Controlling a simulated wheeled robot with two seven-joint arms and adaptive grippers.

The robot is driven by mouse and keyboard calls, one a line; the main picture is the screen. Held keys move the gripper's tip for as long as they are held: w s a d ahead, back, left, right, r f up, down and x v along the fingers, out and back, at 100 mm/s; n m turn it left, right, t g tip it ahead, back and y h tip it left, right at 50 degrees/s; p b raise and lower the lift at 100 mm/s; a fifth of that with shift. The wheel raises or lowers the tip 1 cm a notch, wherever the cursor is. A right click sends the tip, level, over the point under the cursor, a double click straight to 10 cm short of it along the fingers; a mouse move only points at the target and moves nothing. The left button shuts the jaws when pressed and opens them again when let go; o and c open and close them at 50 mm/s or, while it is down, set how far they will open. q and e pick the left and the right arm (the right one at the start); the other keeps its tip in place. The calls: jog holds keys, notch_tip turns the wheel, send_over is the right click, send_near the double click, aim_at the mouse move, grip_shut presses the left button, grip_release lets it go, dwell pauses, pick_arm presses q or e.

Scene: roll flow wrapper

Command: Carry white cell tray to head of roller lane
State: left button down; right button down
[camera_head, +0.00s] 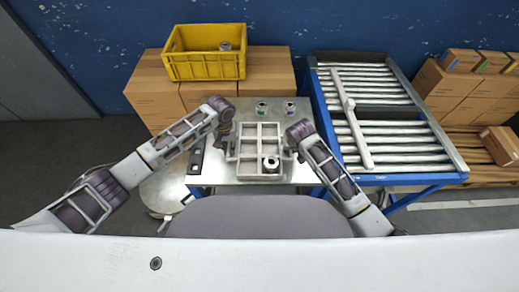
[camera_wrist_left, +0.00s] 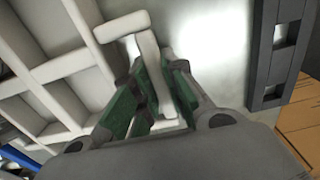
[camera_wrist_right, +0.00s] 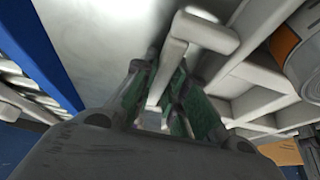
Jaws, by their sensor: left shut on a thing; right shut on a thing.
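The white cell tray (camera_head: 258,132) is on the steel table, in front of my body in the head view. A dark-and-white roll (camera_head: 271,163) sits in its lower right cell. My left gripper (camera_head: 229,140) is at the tray's left side. In the left wrist view its green-padded fingers (camera_wrist_left: 152,100) are shut on the tray's side handle (camera_wrist_left: 151,72). My right gripper (camera_head: 292,144) is at the tray's right side. In the right wrist view its fingers (camera_wrist_right: 166,100) are shut on the other handle (camera_wrist_right: 172,62). Whether the tray touches the table is unclear.
The roller lane (camera_head: 393,135) stands at the right on a blue frame, with a pale bar (camera_head: 352,120) across its rollers. Two small rolls (camera_head: 262,106) stand behind the tray. A yellow crate (camera_head: 205,66) sits on cartons (camera_head: 268,72) at the back. A dark strip (camera_head: 195,156) lies left of the tray.

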pick_arm(q)
jog(key=shift+r, duration=0.25)
pick_arm(e)
jog(key=shift+r, duration=0.2)
